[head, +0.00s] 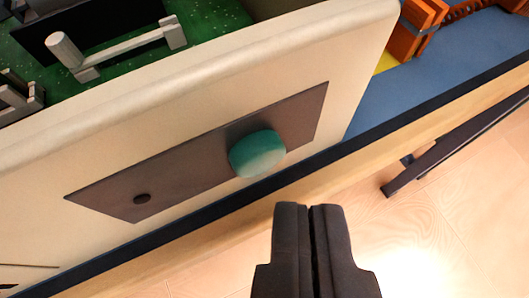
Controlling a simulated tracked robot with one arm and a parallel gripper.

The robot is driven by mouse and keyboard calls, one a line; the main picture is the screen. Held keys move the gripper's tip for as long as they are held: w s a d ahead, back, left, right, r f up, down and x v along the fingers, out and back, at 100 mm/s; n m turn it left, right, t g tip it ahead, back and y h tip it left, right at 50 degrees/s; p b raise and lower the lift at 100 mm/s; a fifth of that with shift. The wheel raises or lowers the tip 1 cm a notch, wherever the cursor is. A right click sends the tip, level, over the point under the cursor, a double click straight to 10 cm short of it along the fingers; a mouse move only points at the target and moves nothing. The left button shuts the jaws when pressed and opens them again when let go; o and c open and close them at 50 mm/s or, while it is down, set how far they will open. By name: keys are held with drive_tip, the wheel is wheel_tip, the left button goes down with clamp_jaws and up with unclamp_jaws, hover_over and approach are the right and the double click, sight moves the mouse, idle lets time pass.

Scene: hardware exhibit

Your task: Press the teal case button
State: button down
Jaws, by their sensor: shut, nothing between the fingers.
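The teal button (258,155) is a rounded knob standing out from a dark plate (180,175) on the cream side wall of the case (260,75). My gripper (308,208) is in the lower middle of the head view, its two dark fingers shut together with nothing between them. In the picture the fingertips are just below and to the right of the button. A gap shows between them and the button, so they look apart; the exact depth is hard to tell.
A small dark round spot (142,199) is on the plate's left part. Inside the case, grey model pieces (120,52) stand on a green base. Orange parts (415,28) are on a blue surface (405,95) at upper right. A dark bar (455,140) crosses above the light wooden floor (430,225).

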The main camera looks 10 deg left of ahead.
drive_tip(key=s+d+b, duration=0.1)
drive_tip(key=s+b, duration=0.1)
drive_tip(key=s+d+b, duration=0.1)
drive_tip(key=s, duration=0.1)
drive_tip(key=shift+s+d+b, duration=0.1)
drive_tip(key=shift+d+b, duration=0.25)
drive_tip(key=shift+b, duration=0.05)
idle(0.4)
drive_tip(key=s+d+r+t+y, duration=0.1)
drive_tip(key=d+r, duration=0.3)
drive_tip(key=r, duration=1.1)
drive_tip(key=s+d+r+t, duration=0.1)
drive_tip(key=d+r, duration=0.2)
drive_tip(key=r, duration=1.3)
drive_tip(key=s+d+r+t, duration=0.1)
drive_tip(key=s+d+r, duration=0.5)
drive_tip(key=s+r, duration=0.3)
drive_tip(key=s+d+r+t+h, duration=0.1)
drive_tip(key=s+d+r, duration=0.5)
drive_tip(key=r, duration=0.9)
drive_tip(key=s, duration=0.3)
drive_tip(key=shift+d+r+m+t+h, duration=0.15)
drive_tip(key=shift+r+m+t+h, duration=0.15)
drive_tip(key=shift+r+m, duration=0.1)
